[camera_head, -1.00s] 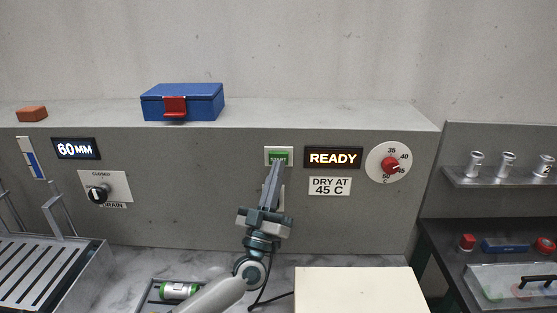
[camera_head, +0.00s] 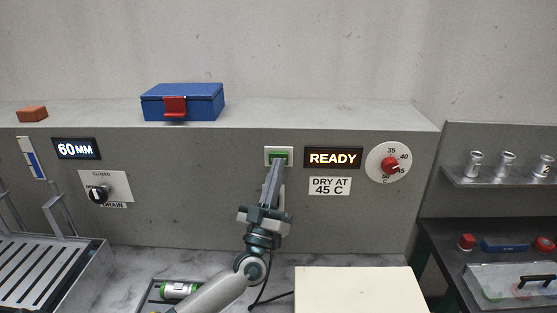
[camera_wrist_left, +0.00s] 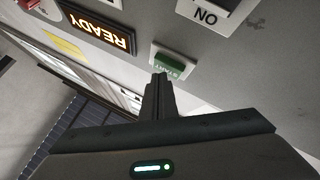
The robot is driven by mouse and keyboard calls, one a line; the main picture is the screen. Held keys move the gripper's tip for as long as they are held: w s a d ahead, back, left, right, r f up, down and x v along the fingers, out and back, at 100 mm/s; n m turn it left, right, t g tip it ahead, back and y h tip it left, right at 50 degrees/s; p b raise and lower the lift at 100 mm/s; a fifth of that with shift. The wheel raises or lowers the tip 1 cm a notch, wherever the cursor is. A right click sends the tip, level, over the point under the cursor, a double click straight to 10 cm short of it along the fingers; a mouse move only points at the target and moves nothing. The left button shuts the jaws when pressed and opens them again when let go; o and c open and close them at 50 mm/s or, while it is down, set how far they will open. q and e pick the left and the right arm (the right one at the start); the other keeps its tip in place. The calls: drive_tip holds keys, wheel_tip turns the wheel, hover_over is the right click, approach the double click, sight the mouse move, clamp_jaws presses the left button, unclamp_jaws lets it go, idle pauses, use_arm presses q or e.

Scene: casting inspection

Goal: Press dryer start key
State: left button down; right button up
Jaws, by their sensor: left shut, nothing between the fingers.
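The green start key (camera_head: 278,155) sits in a white frame on the grey panel, left of the lit READY display (camera_head: 333,158). In the left wrist view the key (camera_wrist_left: 172,66) shows the word START. My left gripper (camera_head: 278,163) is shut and empty, its fingertips at the lower edge of the key in the head view. In the left wrist view the fingertips (camera_wrist_left: 160,77) overlap the key's near edge; I cannot tell whether they touch it. My right gripper is not in view.
A temperature dial (camera_head: 389,163) with a red knob and a DRY AT 45 C label (camera_head: 330,186) are right of the key. A drain knob (camera_head: 98,194) is at left. A cream box top (camera_head: 360,290) stands in front. A blue case (camera_head: 183,102) rests on the ledge.

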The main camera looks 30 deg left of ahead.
use_arm(q)
drive_tip(key=shift+w+a, duration=0.15)
drive_tip(key=shift+w, duration=0.05)
idle(0.3)
idle(0.3)
drive_tip(key=shift+s+d+p, duration=0.45)
drive_tip(key=shift+s+p, duration=0.15)
drive_tip(key=shift+s, duration=0.05)
drive_tip(key=shift+s, duration=0.1)
drive_tip(key=shift+s+d+p, duration=0.4)
drive_tip(key=shift+s+d, duration=0.05)
drive_tip(key=shift+s, duration=0.25)
drive_tip(key=shift+s+d+p, duration=0.4)
drive_tip(key=shift+s, duration=0.25)
drive_tip(key=shift+s+d+p, duration=0.4)
drive_tip(key=shift+s+d, duration=0.05)
drive_tip(key=shift+s, duration=0.25)
drive_tip(key=shift+r, duration=0.1)
